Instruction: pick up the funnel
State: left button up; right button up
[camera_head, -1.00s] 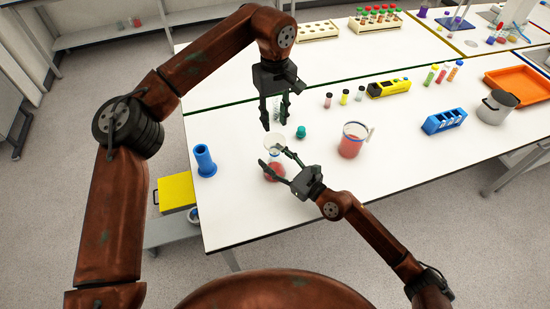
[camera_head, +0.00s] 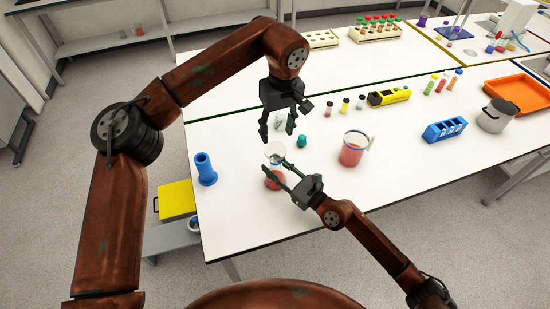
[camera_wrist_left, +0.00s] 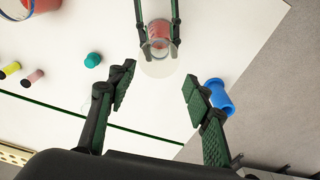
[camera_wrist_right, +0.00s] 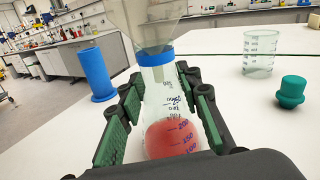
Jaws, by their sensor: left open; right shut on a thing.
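The funnel (camera_head: 274,149) is pale and see-through, with its wide mouth up. Its stem goes into the neck of a flask (camera_wrist_right: 165,105) with a blue-banded neck and red liquid, and the cone shows above it in the right wrist view (camera_wrist_right: 148,18). My right gripper (camera_wrist_right: 160,92) is shut on this flask and holds it upright. My left gripper (camera_head: 277,126) is open and empty, pointing down above and behind the funnel. In the left wrist view the funnel's round mouth (camera_wrist_left: 159,66) lies just beyond the gap between the open fingers (camera_wrist_left: 161,86).
A teal stopper (camera_head: 302,141) and a clear beaker (camera_wrist_right: 260,52) stand close by. A blue cylinder (camera_head: 205,170) stands at the table's left edge. A larger beaker (camera_head: 353,149) of red liquid stands to the right.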

aim_at(276, 150)
pick_arm(q)
jog(key=o, duration=0.6)
jog(key=s+t, duration=0.1)
jog(key=s+d+t+y, duration=0.1)
jog(key=s+m+t, duration=0.1)
jog(key=s+t, duration=0.1)
jog(key=shift+d, duration=0.35)
jog(key=shift+t, duration=0.6)
jog(key=x, duration=0.3)
jog(key=s+x, duration=0.1)
jog(key=x, duration=0.1)
jog(key=shift+w+f, duration=0.1)
jog(key=shift+f, duration=0.3)
jog(key=shift+a+x, duration=0.15)
jog(key=shift+x, duration=1.35)
jog(key=shift+a+x, duration=0.2)
jog(key=shift+x, duration=1.25)
